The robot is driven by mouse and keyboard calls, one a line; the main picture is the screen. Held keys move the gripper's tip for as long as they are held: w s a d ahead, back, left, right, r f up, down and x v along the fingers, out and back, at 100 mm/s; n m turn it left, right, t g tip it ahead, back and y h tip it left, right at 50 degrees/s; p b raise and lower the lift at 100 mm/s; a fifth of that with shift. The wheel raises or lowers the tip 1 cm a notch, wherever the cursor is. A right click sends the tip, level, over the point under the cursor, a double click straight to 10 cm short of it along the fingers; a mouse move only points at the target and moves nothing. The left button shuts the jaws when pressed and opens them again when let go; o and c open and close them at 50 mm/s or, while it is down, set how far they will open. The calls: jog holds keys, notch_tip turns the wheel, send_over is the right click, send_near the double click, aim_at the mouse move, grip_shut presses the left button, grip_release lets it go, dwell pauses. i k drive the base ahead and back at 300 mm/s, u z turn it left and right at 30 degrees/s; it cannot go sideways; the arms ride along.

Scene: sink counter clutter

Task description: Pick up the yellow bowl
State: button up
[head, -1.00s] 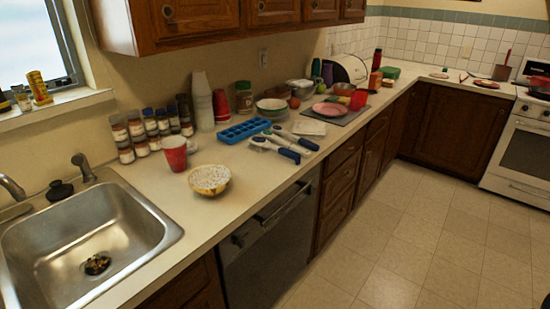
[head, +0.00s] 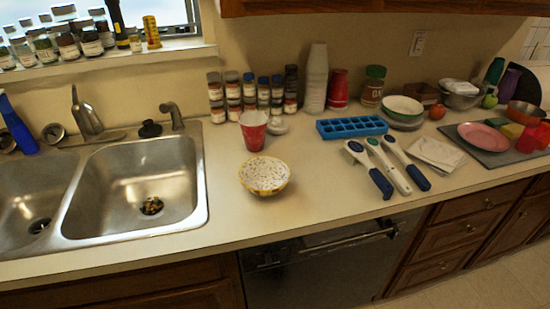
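The yellow bowl (head: 264,176) stands upright on the counter to the right of the sink, close to the front edge. It has a yellow rim and outside, and a pale speckled inside that looks empty. Nothing covers it. My gripper is not in view.
A red cup (head: 253,131) stands just behind the bowl. Spice jars (head: 246,98) line the wall. Handled utensils (head: 390,166) and a blue ice tray (head: 351,127) lie to the right. The double sink (head: 135,190) is on the left. Bare counter surrounds the bowl's front and sides.

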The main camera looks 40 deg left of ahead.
aim_at(262, 176)
jog(key=u, duration=1)
jog(key=i, duration=0.9)
jog(key=u, duration=0.85)
